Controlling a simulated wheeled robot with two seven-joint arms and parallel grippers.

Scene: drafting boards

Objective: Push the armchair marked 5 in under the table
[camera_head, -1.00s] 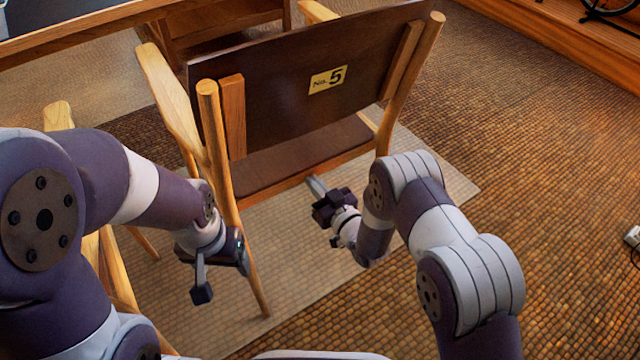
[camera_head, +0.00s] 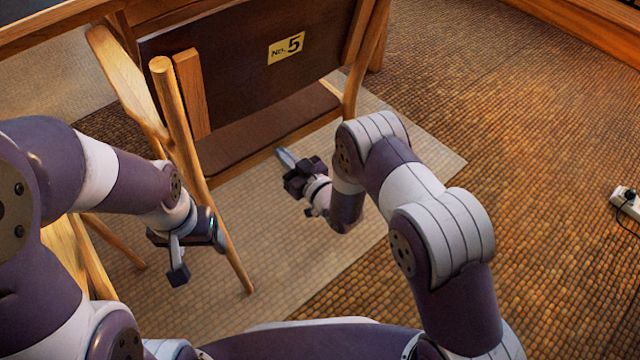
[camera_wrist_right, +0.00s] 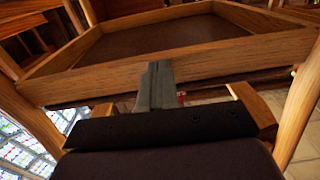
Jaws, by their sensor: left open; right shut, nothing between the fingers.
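The armchair marked 5 (camera_head: 230,65) has light wood arms and legs, and a dark brown backrest with a yellow "No. 5" label (camera_head: 286,47). Its back faces me. The table (camera_head: 55,22) shows as a wooden edge at the upper left, beyond the chair. My right gripper (camera_head: 284,158) is shut and empty, low behind the seat. In the right wrist view its fingers (camera_wrist_right: 155,85) reach up against the seat's wooden rail (camera_wrist_right: 215,58); firm contact cannot be told. My left gripper (camera_head: 178,272) is open, beside the chair's rear left leg, holding nothing.
A pale rug (camera_head: 330,230) lies under the chair on brown woven flooring (camera_head: 540,120). Another piece of wooden furniture (camera_head: 80,265) stands at the left, partly behind my left arm. A white power strip (camera_head: 625,203) lies at the right edge.

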